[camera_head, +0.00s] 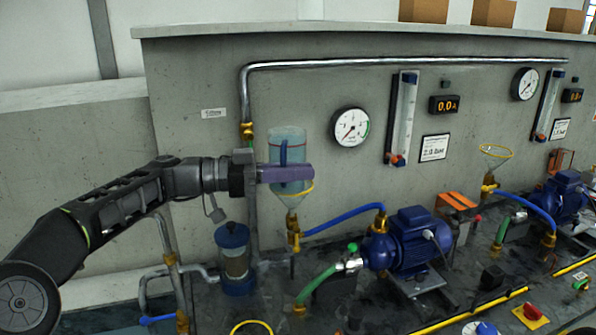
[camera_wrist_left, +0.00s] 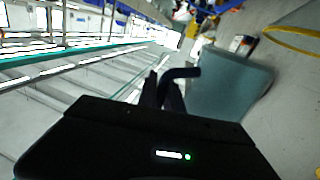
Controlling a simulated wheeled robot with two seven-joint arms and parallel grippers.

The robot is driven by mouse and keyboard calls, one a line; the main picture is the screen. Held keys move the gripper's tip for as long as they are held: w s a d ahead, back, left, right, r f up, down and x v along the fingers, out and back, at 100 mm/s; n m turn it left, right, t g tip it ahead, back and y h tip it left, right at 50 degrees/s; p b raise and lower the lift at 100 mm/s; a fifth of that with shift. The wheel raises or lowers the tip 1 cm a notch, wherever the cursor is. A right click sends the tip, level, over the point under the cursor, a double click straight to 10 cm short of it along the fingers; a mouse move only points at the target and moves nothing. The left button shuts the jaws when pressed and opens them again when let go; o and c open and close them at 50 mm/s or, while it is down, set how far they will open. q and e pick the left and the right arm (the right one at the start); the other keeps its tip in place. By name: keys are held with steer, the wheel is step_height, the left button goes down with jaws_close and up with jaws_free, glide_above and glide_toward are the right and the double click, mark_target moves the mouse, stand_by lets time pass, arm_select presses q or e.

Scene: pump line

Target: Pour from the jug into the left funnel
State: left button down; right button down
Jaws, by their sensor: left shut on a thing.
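My left gripper (camera_head: 290,173) is shut on the jug's blue handle, in front of the jug. The translucent blue jug (camera_head: 288,137) looks roughly upright in the head view, just above the left funnel. The left funnel (camera_head: 291,198) is clear with a yellow rim, and the gripper hides part of its top. In the left wrist view the jug (camera_wrist_left: 232,85) lies beyond the jaws (camera_wrist_left: 168,88), with its dark blue handle between them. A yellow funnel rim (camera_wrist_left: 290,40) shows to its right. No stream is visible. My right gripper is not in view.
A second yellow-rimmed funnel (camera_head: 495,165) stands at the right. A blue pump (camera_head: 408,242) and blue hose (camera_head: 345,220) sit right of the left funnel. A blue-capped canister (camera_head: 235,260) stands below the gripper. A concrete wall with a gauge (camera_head: 350,127) is close behind.

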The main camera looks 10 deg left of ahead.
arm_select(q)
steer(key=shift+f, duration=0.5)
steer(key=shift+f, duration=0.1)
steer(key=f+p, duration=0.1)
steer(key=f, duration=0.1)
steer(key=f+n+p, duration=0.1)
steer(key=s+f+n+p, duration=0.1)
steer(key=f, duration=0.1)
steer(key=shift+d+f+y+p, duration=0.1)
steer(key=shift+f+y+p, duration=0.2)
stand_by(0.6)
